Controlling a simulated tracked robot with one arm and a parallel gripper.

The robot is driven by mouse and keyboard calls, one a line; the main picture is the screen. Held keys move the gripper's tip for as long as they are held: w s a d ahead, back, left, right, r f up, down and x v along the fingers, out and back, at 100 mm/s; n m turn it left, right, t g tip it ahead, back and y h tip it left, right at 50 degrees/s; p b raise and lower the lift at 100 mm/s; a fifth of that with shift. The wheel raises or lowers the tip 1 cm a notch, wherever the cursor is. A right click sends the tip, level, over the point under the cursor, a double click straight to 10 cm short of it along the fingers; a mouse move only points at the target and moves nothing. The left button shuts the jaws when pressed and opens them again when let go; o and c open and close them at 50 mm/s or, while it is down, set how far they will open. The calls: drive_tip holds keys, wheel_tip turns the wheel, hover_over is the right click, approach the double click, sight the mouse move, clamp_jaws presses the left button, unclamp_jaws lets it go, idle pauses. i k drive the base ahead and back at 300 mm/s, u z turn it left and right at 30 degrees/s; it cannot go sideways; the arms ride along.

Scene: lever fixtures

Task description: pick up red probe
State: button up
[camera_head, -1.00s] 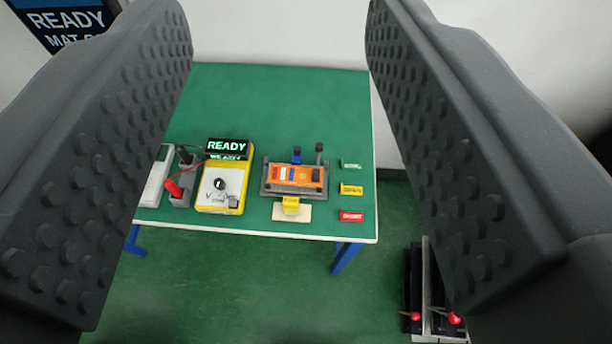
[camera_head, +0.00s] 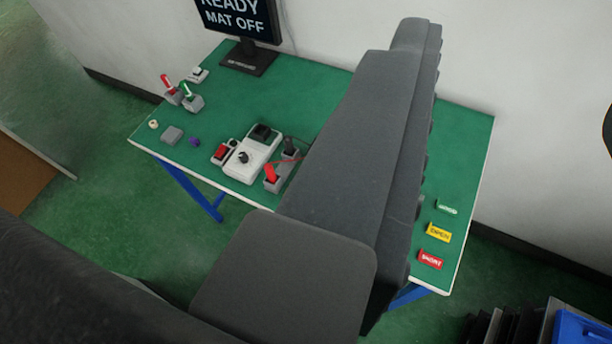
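The red probe (camera_head: 271,173) stands tilted in a grey holder (camera_head: 276,185) on the green table, just left of my gripper finger in the picture. A black probe (camera_head: 290,147) stands beside it, and a thin red lead shows nearby. One large grey finger of my gripper (camera_head: 365,150) crosses the middle of the view, seen from its outer side, with its bumpy face turned right. The other finger is not clearly visible, so the opening cannot be judged. The finger hides the table's middle. Nothing shows held, and the red probe is apart from the finger in the picture.
A white meter box (camera_head: 252,155) and a small red-topped box (camera_head: 222,152) stand left of the probes. Green, yellow (camera_head: 438,232) and red (camera_head: 430,260) labels lie at right.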

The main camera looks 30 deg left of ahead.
sight(269, 170)
drive_tip(key=z, duration=0.05)
drive_tip(key=k, duration=1.05)
drive_tip(key=u, duration=0.85)
drive_tip(key=i, duration=1.65)
drive_tip(key=z, duration=0.45)
